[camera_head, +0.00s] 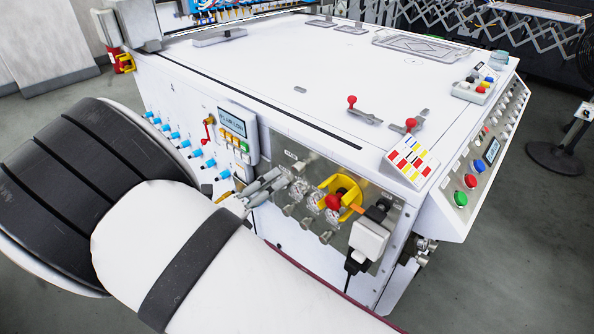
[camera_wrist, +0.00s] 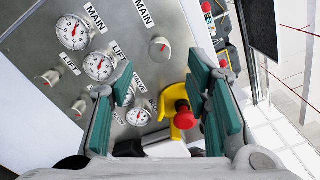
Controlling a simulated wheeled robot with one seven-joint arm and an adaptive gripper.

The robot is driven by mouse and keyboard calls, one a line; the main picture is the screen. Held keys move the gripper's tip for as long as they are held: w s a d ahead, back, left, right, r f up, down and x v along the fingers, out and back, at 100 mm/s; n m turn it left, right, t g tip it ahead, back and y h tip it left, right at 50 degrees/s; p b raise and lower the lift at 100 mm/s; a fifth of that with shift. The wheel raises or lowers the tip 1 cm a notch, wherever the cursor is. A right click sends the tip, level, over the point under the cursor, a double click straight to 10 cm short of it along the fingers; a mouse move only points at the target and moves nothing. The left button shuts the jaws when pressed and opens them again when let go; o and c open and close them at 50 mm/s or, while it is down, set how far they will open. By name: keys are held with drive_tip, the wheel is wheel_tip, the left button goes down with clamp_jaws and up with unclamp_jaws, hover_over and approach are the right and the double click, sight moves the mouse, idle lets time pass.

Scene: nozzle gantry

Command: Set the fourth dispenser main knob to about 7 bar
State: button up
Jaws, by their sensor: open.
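In the wrist view a grey round knob with a red mark (camera_wrist: 160,48) stands on the metal panel (camera_wrist: 120,25) near a MAIN label. A white MAIN gauge (camera_wrist: 73,32) is to its left; its needle reading is too small to tell. My gripper (camera_wrist: 160,72) is open and empty, its teal-padded fingers spread either side of the view. The knob shows between and beyond the fingers, apart from them. In the head view my gripper (camera_head: 272,185) is beside the panel's gauges (camera_head: 315,200), partly hidden by my arm. The dispenser's number cannot be read.
A LIFT gauge (camera_wrist: 99,66) and smaller gauges sit below, with a grey knob (camera_wrist: 47,79) at the left. A red button on a yellow guard (camera_wrist: 182,115) stands out close to the right finger. A white plug-like box (camera_head: 369,238) and cable are right of the panel.

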sight(294, 171)
drive_tip(key=b+x, duration=0.1)
drive_tip(key=x, duration=0.7)
drive_tip(key=shift+w+d, duration=0.15)
drive_tip(key=shift+w, duration=0.05)
clamp_jaws()
